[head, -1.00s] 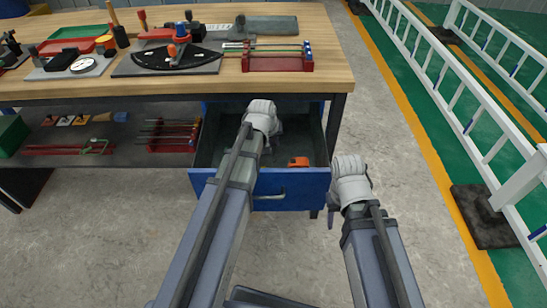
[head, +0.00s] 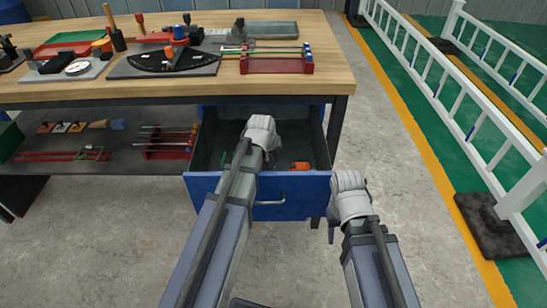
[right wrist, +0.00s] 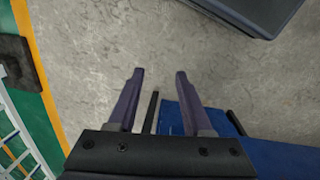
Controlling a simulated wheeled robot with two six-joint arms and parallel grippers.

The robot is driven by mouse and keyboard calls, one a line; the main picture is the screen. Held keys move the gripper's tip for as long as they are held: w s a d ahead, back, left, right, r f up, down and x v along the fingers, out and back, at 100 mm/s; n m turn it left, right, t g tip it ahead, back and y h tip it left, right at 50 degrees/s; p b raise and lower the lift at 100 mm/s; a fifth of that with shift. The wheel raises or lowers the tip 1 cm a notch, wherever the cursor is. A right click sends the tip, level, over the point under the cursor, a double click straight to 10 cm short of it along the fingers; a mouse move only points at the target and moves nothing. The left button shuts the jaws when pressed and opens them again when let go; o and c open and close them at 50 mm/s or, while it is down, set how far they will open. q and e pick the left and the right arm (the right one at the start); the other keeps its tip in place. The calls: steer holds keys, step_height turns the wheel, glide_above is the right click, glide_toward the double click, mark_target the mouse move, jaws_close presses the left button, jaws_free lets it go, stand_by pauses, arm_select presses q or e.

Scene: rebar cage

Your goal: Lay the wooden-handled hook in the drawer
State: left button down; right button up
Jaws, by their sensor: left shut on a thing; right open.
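The open blue drawer (head: 310,188) hangs under the workbench's right end. My left gripper (head: 262,140) is over or inside it. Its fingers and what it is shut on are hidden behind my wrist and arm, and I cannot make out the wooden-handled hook. An orange thing (head: 299,166) lies in the drawer to the right of my left wrist, and a bit of green (head: 225,157) shows to the left. My right gripper (head: 332,226) is just right of the drawer front. In the right wrist view its fingers (right wrist: 160,73) are apart with nothing between them.
The workbench top (head: 330,85) holds tools and a red rack (head: 277,66) above the drawer. The lower shelf (head: 110,158) with more tools is to the left. A white railing (head: 455,100) stands at the right. Bare floor lies between.

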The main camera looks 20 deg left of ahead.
arm_select(q)
steer(key=c, duration=1)
jaws_free()
steer(key=shift+r, duration=0.1)
steer(key=p+v, duration=1.1)
steer(key=v, duration=0.1)
